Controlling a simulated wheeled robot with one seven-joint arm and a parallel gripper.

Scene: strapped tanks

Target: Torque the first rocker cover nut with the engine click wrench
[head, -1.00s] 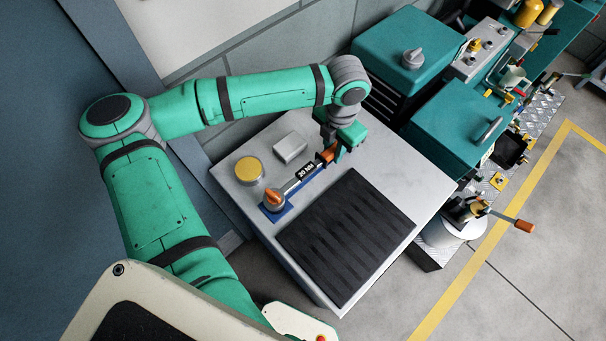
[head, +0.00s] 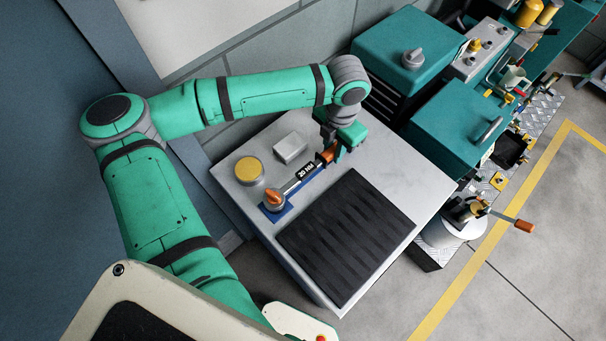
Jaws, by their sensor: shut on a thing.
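The click wrench (head: 299,183) lies along a blue holder on the grey bench, with a dark label reading 20 NM on its shaft. Its orange handle end points up and right, and an orange knob-like part is at its lower left end. My gripper (head: 339,150) is shut on the wrench by its orange handle, at the upper right of the holder. The fingertips are partly hidden by my wrist. I cannot make out a rocker cover nut for certain in this view.
The grey bench (head: 405,190) also carries a black ribbed mat (head: 346,237), a yellow-topped round tin (head: 249,170) and a small grey box (head: 290,147). Teal cabinets (head: 455,125) and cluttered equipment stand to the right. A yellow line (head: 500,222) marks open floor.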

